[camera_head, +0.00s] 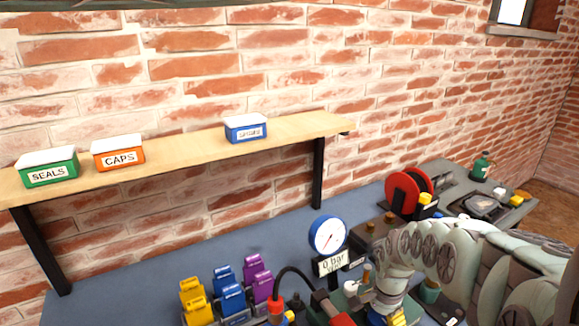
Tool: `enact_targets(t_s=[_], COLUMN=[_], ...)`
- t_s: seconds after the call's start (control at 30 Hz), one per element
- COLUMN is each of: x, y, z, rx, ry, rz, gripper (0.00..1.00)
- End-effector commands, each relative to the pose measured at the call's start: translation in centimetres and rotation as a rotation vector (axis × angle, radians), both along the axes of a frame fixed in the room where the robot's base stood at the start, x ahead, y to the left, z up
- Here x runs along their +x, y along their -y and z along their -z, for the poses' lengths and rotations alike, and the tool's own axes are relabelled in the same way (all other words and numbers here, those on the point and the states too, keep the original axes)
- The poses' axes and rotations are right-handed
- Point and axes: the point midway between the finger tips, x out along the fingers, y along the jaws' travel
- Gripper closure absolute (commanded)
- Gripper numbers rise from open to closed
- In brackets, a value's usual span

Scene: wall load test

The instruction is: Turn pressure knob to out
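A round pressure gauge (327,235) with a blue rim and white face stands on the blue-grey bench. A white sign (331,266) below it reads "0 bar" on top; its lower line is too small to read. I cannot single out the pressure knob for certain. A small white knob-like part (350,287) sits below the sign, just left of my arm. My arm comes in from the right and bends down at the bottom edge. My gripper (385,308) is near the small fittings there; its fingers are too small and covered to tell open or shut.
Yellow, blue and purple blocks (230,295) stand left of a black hose (290,270) with a red end. A red reel (408,192) stands behind my arm. A wooden wall shelf (190,153) holds green, orange and blue boxes.

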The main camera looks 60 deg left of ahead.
Motion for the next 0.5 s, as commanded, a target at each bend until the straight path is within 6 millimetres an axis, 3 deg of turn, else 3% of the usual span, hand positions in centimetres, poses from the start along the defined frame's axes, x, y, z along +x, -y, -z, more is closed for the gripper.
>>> enact_targets(t_s=[0.4, 0.5], x=[-0.19, -0.09], y=[-0.18, -0.25], z=[0.01, -0.48], rx=[0.000, 0.001], ry=[0.000, 0.000], rz=[0.576, 0.648], gripper=[0.07, 0.07])
